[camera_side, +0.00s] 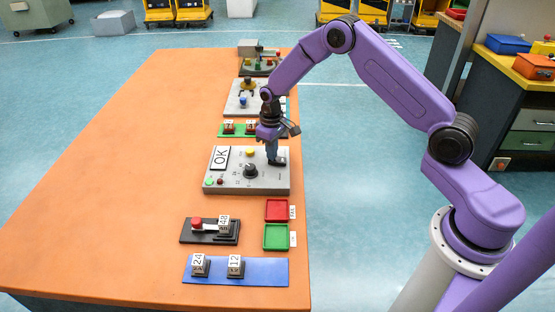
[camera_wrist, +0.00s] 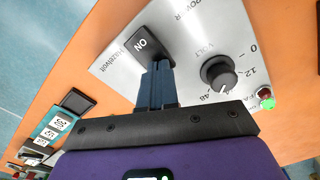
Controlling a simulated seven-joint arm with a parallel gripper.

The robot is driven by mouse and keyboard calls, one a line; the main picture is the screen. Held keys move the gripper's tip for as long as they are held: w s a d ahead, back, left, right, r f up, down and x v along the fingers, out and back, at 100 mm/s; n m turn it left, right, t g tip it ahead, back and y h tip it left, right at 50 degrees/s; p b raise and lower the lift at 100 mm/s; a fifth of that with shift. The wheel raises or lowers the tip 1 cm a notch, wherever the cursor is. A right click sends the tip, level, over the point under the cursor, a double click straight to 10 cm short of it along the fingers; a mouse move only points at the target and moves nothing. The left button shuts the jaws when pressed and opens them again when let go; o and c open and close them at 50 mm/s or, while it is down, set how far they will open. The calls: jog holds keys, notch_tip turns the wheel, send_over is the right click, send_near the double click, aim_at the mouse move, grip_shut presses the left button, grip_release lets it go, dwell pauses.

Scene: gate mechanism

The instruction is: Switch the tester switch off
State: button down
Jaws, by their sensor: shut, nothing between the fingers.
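My gripper (camera_side: 273,158) points down over the panel's right end in the side view. Its blue-grey fingers (camera_wrist: 157,78) are shut and empty. Their tips are at the near edge of the switch; I cannot tell whether they touch it. In the side view the gripper partly hides the switch area.
Other panels lie along the table's right edge: a green strip with cubes (camera_side: 226,134) behind, and a black lever unit (camera_side: 210,231), red tray (camera_side: 277,210), green tray (camera_side: 276,237) and blue board (camera_side: 260,271) in front. The table's left side is clear.

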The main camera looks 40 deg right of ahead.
jog(key=shift+f, duration=0.3)
jog(key=shift+r, duration=3.55)
